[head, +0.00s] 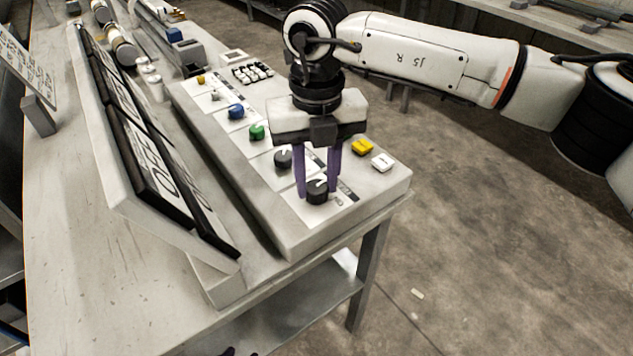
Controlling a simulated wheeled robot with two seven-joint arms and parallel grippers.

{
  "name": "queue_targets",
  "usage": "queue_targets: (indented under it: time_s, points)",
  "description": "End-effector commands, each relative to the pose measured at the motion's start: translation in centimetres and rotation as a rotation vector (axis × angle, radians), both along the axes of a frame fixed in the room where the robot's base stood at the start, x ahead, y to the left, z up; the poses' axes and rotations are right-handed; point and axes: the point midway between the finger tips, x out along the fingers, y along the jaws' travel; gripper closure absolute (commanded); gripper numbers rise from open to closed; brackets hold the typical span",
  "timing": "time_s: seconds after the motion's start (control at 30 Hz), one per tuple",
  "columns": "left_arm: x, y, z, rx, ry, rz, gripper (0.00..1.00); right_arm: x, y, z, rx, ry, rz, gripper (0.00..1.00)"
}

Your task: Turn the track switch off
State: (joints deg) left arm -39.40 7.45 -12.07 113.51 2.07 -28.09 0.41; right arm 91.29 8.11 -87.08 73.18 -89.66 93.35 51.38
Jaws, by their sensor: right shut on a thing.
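A light grey control panel (300,232) lies on the table with a row of knobs and switches. My right gripper (317,190) points down at the panel's near end. Its two purple fingers are shut on a black rotary knob (317,193), one finger on each side. Small print lies beside this knob, too small to read. Another black knob (283,159), a green knob (257,132) and a blue knob (236,111) sit farther along the row. I cannot tell which control is the track switch.
A yellow button (362,147) and a white button (382,163) sit right of the gripper. A tilted display board (150,165) stands left of the panel. The grey table (75,230) has bare room at its left. Concrete floor lies to the right.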

Motion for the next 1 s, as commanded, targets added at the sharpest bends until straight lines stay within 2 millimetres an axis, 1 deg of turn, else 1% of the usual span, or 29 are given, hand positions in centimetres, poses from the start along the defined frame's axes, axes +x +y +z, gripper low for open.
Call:
queue_targets:
  time_s: [0.2,0.5,0.7,1.0]
  points:
    - [-0.03,-0.16,-0.87,0.001,0.007,-0.003,0.69,0.04,0.02,0.01,0.002,-0.002,0.204,0.92]
    - [0.29,-0.36,-0.86,-0.002,-0.004,-0.005,0.69,0.06,0.0,0.08,0.002,-0.002,0.453,0.92]
    - [0.48,-0.47,-0.77,-0.003,-0.01,-0.006,0.69,0.07,0.01,0.11,0.002,-0.002,0.57,0.92]
    - [0.43,-0.51,-0.94,-0.004,-0.008,-0.006,0.69,0.09,0.0,0.15,0.001,-0.003,0.655,0.92]
